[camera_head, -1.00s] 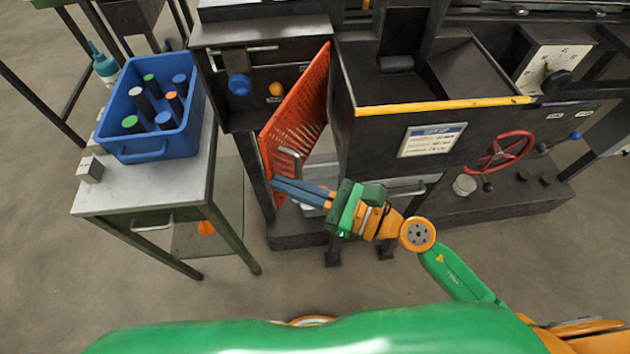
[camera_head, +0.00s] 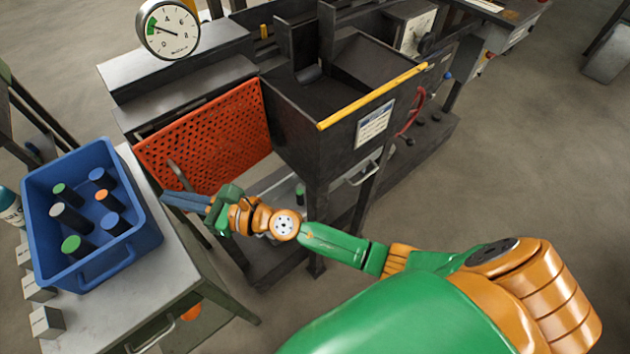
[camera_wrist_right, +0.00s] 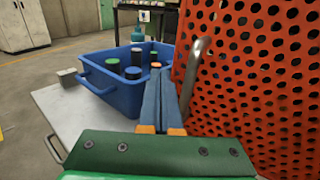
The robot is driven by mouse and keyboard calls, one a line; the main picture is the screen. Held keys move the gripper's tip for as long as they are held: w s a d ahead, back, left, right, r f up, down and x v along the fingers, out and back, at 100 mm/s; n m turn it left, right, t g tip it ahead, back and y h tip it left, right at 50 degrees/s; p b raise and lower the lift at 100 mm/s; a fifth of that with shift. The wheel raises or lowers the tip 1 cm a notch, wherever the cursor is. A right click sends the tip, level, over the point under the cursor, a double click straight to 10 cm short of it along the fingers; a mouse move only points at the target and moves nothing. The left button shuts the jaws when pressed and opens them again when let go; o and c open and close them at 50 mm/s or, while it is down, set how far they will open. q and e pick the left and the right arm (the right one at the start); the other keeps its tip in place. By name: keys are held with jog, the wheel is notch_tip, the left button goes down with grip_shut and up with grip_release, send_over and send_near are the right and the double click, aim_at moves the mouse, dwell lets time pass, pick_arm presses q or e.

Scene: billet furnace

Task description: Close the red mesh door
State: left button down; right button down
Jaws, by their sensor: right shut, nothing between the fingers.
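The red mesh door (camera_head: 205,140) shows its face in the head view, its top edge running nearly parallel to the machine's front edge. Contact is unclear. My left gripper is out of view.
A grey table (camera_head: 190,262) stands at the left, bearing a blue bin (camera_head: 100,272) with several cylinders and small grey blocks (camera_head: 46,322). The bin is close ahead of my fingers. A dark hopper with a yellow edge (camera_head: 370,97) is right of the door. A gauge (camera_head: 168,30) stands behind.

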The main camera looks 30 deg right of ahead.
jog(key=shift+w+a+b, duration=0.2)
jog(key=shift+w+a, duration=0.1)
jog(key=shift+w, duration=0.35)
jog(key=shift+w+a+b, duration=0.15)
jog(key=shift+w+a, duration=0.1)
jog(key=shift+w, duration=0.4)
jog(key=shift+w+a+b, duration=0.2)
jog(key=shift+w+a, duration=0.1)
jog(key=shift+w, duration=0.35)
